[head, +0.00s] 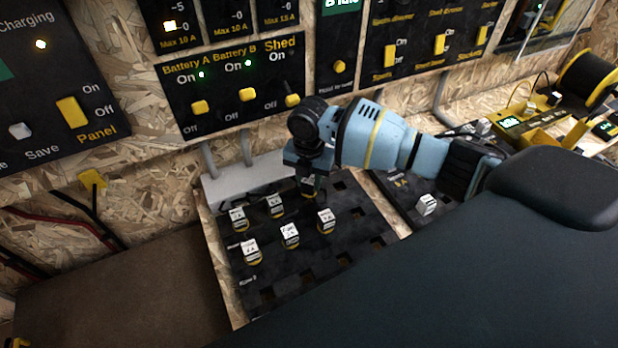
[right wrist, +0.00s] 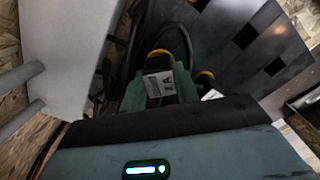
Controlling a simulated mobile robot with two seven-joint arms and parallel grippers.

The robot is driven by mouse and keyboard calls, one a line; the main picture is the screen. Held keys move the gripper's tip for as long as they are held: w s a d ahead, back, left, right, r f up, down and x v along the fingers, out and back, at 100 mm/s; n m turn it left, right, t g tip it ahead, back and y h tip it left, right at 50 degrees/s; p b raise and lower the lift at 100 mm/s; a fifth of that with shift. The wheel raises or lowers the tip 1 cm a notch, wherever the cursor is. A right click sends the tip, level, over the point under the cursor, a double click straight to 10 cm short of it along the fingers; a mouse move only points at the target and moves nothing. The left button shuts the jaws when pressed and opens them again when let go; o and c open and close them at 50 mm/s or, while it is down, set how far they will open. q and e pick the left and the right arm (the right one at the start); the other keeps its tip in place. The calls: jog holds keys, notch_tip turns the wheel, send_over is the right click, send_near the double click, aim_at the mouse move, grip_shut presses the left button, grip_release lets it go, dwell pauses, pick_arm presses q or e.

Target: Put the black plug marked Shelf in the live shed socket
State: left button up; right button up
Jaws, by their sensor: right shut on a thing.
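My right gripper (head: 309,178) points down over the far part of a black socket board (head: 340,252) and is shut on a plug. In the right wrist view the held plug (right wrist: 158,84) shows a white label and a yellow rim; I cannot read its label. Several black plugs with white labels and yellow rims stand in the board, among them a front-left plug (head: 251,251), a middle plug (head: 290,235) and a right plug (head: 325,221). Their labels are too small to read. Which opening is the live shed socket, I cannot tell. My left gripper is not in view.
A wall panel (head: 235,118) behind has yellow Battery A, Battery B and Shed switches. Green lights show at both batteries; I see none at Shed. A grey ledge (head: 232,185) lies behind the board. A second board with a plug (head: 426,204) and a cable reel (head: 588,78) are right.

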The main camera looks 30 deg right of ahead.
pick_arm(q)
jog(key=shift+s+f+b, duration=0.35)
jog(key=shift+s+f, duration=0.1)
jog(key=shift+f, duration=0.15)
pick_arm(e)
jog(key=shift+f, duration=1.35)
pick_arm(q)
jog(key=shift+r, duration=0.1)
pick_arm(e)
jog(key=shift+f, duration=0.1)
jog(key=o, duration=1.6)
jog(key=shift+c, duration=0.2)
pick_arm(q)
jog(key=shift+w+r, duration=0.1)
pick_arm(e)
jog(key=shift+r+p, duration=1.95)
jog(key=shift+r, duration=2.65)
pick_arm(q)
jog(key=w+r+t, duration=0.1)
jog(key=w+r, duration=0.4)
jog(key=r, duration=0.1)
pick_arm(e)
jog(key=shift+f, duration=0.1)
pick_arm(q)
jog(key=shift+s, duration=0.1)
